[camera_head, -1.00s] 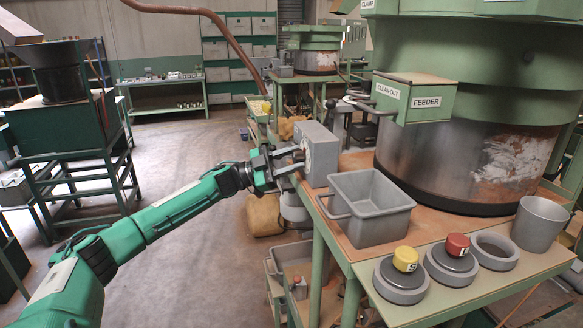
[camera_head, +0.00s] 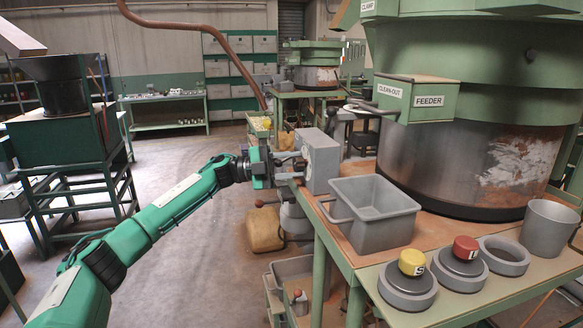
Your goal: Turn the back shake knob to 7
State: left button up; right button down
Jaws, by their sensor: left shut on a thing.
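A grey control box (camera_head: 320,160) stands on the left edge of the green bench, beside the feeder bowl. My left gripper (camera_head: 297,165) is at the box's left side, its fingers shut on the knob there. The fingers hide most of the knob, and I cannot read its setting or scale. My right gripper is not in view.
A grey open bin (camera_head: 374,232) stands just in front of the box. Yellow (camera_head: 412,262) and red (camera_head: 465,248) buttons, a ring and a grey cup (camera_head: 549,228) sit along the bench front. The large feeder (camera_head: 470,160) stands behind. A lever with a reddish ball (camera_head: 259,203) shows below my gripper.

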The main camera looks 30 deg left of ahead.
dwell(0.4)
pick_arm(q)
jog(key=o, duration=1)
jog(key=shift+s+a+f, duration=0.1)
jog(key=shift+a, duration=0.1)
jog(key=b+v, duration=0.5)
jog(key=v, duration=0.8)
jog(key=shift+s+a, duration=0.1)
jog(key=shift+s, duration=0.05)
